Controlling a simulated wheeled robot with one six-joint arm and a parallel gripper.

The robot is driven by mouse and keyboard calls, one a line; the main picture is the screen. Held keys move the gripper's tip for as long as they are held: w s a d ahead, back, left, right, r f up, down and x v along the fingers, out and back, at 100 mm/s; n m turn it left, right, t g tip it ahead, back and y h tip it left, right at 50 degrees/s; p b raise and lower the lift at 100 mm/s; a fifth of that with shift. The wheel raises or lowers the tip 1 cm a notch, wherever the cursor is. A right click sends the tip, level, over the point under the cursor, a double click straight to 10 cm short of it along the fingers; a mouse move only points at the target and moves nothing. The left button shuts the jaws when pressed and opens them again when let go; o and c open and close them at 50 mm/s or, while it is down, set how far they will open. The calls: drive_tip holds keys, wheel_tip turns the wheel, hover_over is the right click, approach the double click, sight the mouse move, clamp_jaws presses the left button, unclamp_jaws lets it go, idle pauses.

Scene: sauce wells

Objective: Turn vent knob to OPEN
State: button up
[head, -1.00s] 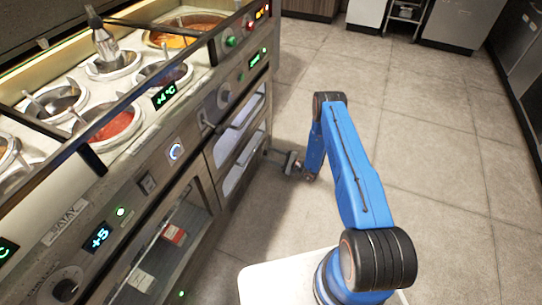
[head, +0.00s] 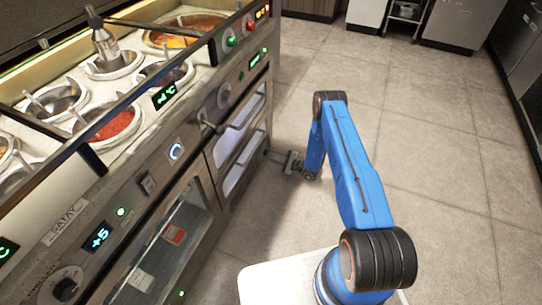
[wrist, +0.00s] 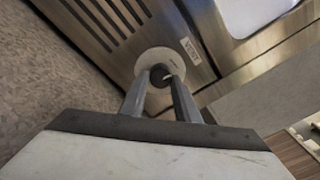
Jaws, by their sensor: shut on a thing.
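The vent knob (wrist: 160,74) is a small dark knob on a pale round plate (wrist: 150,59). A label reading VENT (wrist: 190,50) sits beside it on the metal panel. In the wrist view my gripper (wrist: 159,84) has its two grey fingers on either side of the knob, shut on it. The fingers cover part of the knob. A light mark shows on its face, but I cannot read its setting. In the head view my gripper (head: 285,160) reaches low to the counter's right end; the knob is not visible there.
The sauce counter fills the left, with several wells and a red sauce (head: 115,126). Its front carries a drawer handle (head: 232,122), another knob (head: 66,288) and a glass-fronted cabinet (head: 172,236). The tiled floor (head: 440,130) to the right is clear.

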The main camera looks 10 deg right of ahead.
drive_tip(key=m, duration=0.8)
drive_tip(key=shift+s+g, duration=0.1)
drive_tip(key=shift+g, duration=0.3)
drive_tip(key=m, duration=0.3)
drive_tip(key=shift+m+g, duration=0.5)
drive_tip(key=shift+m, duration=1.3)
drive_tip(key=o, duration=1)
drive_tip(key=shift+o, duration=0.2)
drive_tip(key=shift+r, duration=0.1)
